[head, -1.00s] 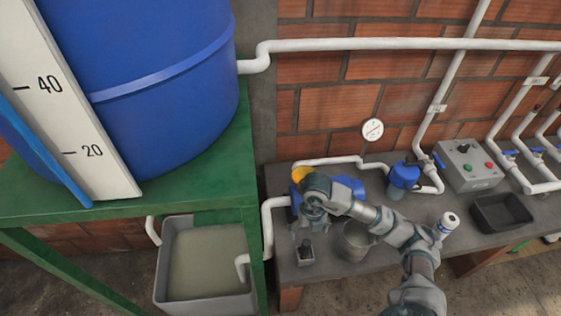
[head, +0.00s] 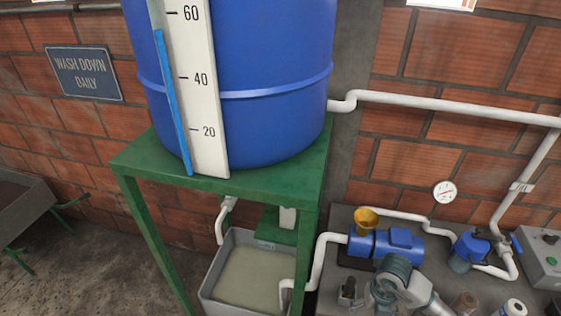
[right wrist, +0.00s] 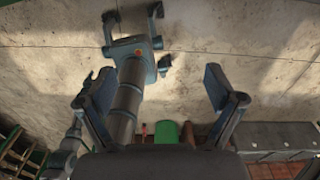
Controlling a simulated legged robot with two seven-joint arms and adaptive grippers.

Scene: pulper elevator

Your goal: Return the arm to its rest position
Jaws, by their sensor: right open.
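The bench (head: 340,218) carries a yellow funnel (head: 366,218), a blue filter (head: 469,250), a control box (head: 541,262) and a white-capped bottle (head: 515,307). A green stand (head: 240,185) holds a blue tank (head: 255,90) above a grey basin (head: 215,285). White pipes run along the wall.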

